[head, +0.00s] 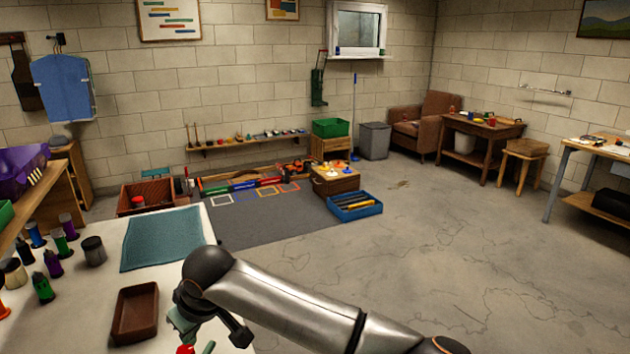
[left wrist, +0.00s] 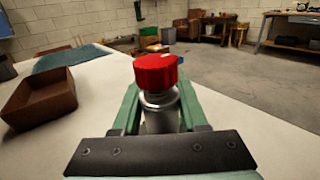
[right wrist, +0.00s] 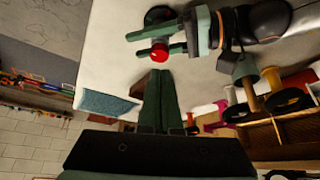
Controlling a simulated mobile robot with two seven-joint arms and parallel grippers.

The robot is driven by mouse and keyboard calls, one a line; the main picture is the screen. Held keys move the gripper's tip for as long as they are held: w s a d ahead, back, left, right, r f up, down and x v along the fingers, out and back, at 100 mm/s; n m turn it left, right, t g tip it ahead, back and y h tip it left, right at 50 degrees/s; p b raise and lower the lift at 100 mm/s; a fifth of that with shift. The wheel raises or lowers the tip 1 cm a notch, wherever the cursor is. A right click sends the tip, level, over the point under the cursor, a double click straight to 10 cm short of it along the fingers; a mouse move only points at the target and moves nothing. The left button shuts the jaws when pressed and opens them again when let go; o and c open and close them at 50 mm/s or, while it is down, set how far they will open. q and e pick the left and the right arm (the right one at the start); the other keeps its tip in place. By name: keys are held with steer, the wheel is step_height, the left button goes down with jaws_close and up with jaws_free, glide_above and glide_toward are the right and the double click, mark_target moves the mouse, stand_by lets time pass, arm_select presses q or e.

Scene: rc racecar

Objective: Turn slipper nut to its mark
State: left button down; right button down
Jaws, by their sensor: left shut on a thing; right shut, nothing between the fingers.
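The slipper nut is a red ribbed knob (left wrist: 156,72) on a silver cylinder (left wrist: 161,112), upright in the left wrist view. A small pale mark shows at the knob's right edge. My left gripper (left wrist: 158,98) is shut on the silver cylinder, with a green finger on each side, below the knob. The knob also shows in the right wrist view (right wrist: 160,51), by the left gripper's fingers, and at the bottom edge of the head view (head: 185,349). My right gripper (right wrist: 161,72) is shut and empty, its tips apart from the knob.
The white table carries a brown tray (head: 135,313), a teal mat (head: 160,239) and several bottles (head: 43,287) at the left. A dark round thing (right wrist: 160,15) lies near the left gripper. Open floor (head: 400,240) lies beyond the table.

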step_height(320, 180, down, 7)
stand_by(0.5)
arm_select(q)
steer(key=shift+d, duration=0.1)
arm_select(e)
steer(key=shift+w+a+r, duration=0.1)
steer(key=shift+w+a, duration=0.2)
steer(key=shift+a, duration=0.05)
stand_by(0.8)
steer(key=shift+s+d, duration=0.1)
step_height(320, 180, up, 6)
steer(key=shift+s+d, duration=0.15)
steer(key=shift+d, duration=0.1)
stand_by(0.5)
arm_select(q)
steer(key=shift+c, duration=1.8)
jaws_free()
